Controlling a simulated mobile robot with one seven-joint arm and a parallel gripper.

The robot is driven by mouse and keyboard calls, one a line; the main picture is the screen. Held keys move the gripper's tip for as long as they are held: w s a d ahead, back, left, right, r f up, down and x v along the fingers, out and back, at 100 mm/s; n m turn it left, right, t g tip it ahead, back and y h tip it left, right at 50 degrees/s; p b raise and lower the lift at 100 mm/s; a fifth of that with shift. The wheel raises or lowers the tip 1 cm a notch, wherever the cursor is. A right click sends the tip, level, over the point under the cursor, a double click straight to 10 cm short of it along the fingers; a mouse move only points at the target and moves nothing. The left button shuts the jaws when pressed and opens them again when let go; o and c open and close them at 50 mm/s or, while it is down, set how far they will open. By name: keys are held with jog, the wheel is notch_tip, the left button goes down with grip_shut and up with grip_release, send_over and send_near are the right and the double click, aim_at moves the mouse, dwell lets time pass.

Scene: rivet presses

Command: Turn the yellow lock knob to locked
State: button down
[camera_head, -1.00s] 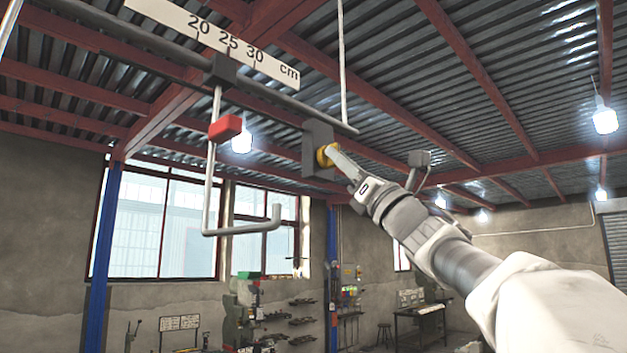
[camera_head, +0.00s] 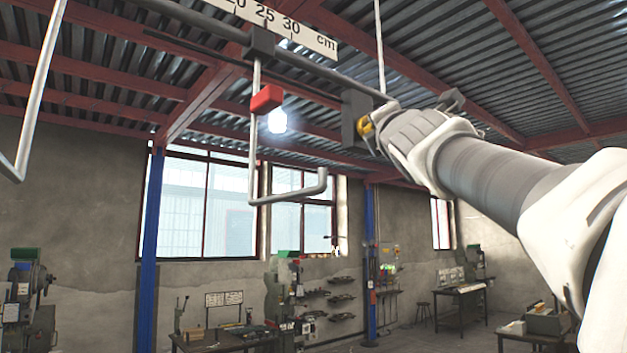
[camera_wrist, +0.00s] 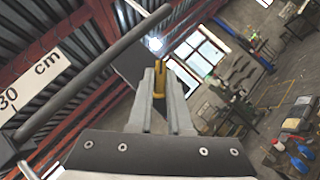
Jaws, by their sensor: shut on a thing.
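The yellow lock knob (camera_head: 365,126) is on a dark grey block (camera_head: 354,108) at the end of the overhead rail. My gripper reaches it from the right, and my wrist hides most of the fingers in the head view. In the wrist view, my gripper (camera_wrist: 160,74) is shut on the yellow knob (camera_wrist: 158,84), which shows as a narrow yellow strip between the two grey fingers. The block (camera_wrist: 132,66) stands behind the fingers. I cannot read any lock marking or the knob's turned position.
A grey rail (camera_head: 325,75) with a white cm scale (camera_head: 300,32) runs overhead. A bent rod (camera_head: 253,160) with a red block (camera_head: 266,99) hangs left of the knob. Workbenches and machines stand far below.

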jog(key=shift+s+a+r+m+g+h+p, duration=0.15)
jog(key=shift+m+g+h+p, duration=0.3)
jog(key=shift+m+g, duration=0.55)
jog(key=shift+w+d+r+m+g+h+p, duration=0.1)
jog(key=shift+m+g+h+p, duration=0.45)
jog(key=shift+m, duration=0.8)
jog(key=shift+s+a+r+m+g+h+p, duration=0.1)
jog(key=shift+r+m+g+h+p, duration=0.15)
jog(key=shift+m+g, duration=0.8)
jog(key=shift+f+m+g, duration=0.1)
jog(key=shift+m+g, duration=0.2)
jog(key=shift+m, duration=0.2)
jog(key=c, duration=0.8)
grip_release()
jog(key=shift+c, duration=0.2)
jog(key=s+a+b, duration=0.2)
jog(key=s+b, duration=0.1)
jog(key=s, duration=1.4)
jog(key=shift+a, duration=0.3)
